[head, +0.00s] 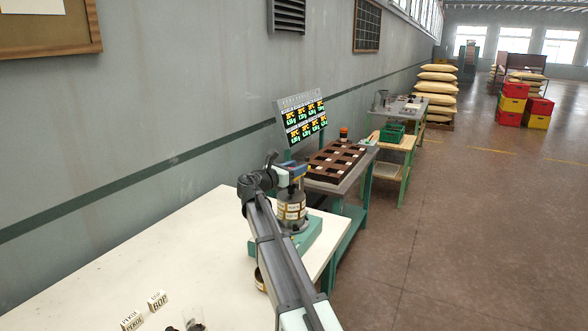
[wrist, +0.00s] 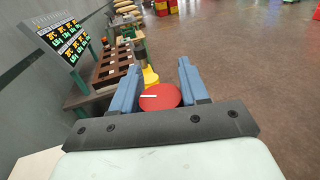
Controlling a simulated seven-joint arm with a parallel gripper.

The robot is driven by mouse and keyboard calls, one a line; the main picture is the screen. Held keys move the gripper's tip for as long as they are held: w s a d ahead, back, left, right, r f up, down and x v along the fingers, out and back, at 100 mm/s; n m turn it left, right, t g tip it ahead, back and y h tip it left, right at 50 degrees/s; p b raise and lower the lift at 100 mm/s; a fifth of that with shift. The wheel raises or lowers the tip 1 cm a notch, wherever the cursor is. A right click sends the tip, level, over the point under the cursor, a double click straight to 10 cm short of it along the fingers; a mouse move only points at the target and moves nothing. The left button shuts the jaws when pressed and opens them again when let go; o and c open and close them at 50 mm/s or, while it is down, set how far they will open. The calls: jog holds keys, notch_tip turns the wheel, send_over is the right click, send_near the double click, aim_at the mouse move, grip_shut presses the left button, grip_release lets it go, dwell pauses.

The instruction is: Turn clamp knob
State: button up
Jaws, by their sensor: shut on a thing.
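The clamp knob (wrist: 161,97) is a red disc with a white line across its left half, in the wrist view. My gripper (wrist: 159,72) has its blue fingers on either side of the knob and is shut on it. In the head view my gripper (head: 293,173) is over a grey labelled drum (head: 291,212), at the right edge of the white table. The drum stands on a green base (head: 313,237). The knob is not clear in the head view, where my arm and gripper crowd it. A yellow part (wrist: 150,76) shows just beyond the knob.
A lit display panel (head: 302,120) stands behind a brown compartment tray (head: 334,160) on the neighbouring bench. White labelled blocks (head: 157,300) lie at the front of the white table (head: 140,255). The floor to the right is open.

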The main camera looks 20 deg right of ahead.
jog(key=m+g+h, duration=0.1)
jog(key=m+g, duration=0.1)
jog(key=g, duration=0.1)
jog(key=m+g+h, duration=0.1)
jog(key=m+g, duration=0.1)
jog(key=g, duration=0.2)
jog(key=shift+s+d+m, duration=0.1)
jog(key=shift+m, duration=0.2)
jog(key=shift+s+m+g, duration=0.2)
jog(key=shift+m+g, duration=0.5)
jog(key=shift+g, duration=0.35)
jog(key=shift+s+m+g, duration=0.2)
jog(key=shift+m+g, duration=0.5)
jog(key=shift+g, duration=0.4)
jog(key=shift+s+m+g, duration=0.2)
jog(key=shift+m+g, duration=0.5)
jog(key=shift+g, duration=0.35)
jog(key=o, duration=1)
jog(key=shift+c, duration=0.2)
jog(key=v, duration=0.7)
jog(key=shift+a, duration=0.2)
jog(key=shift+w+a+r, duration=0.1)
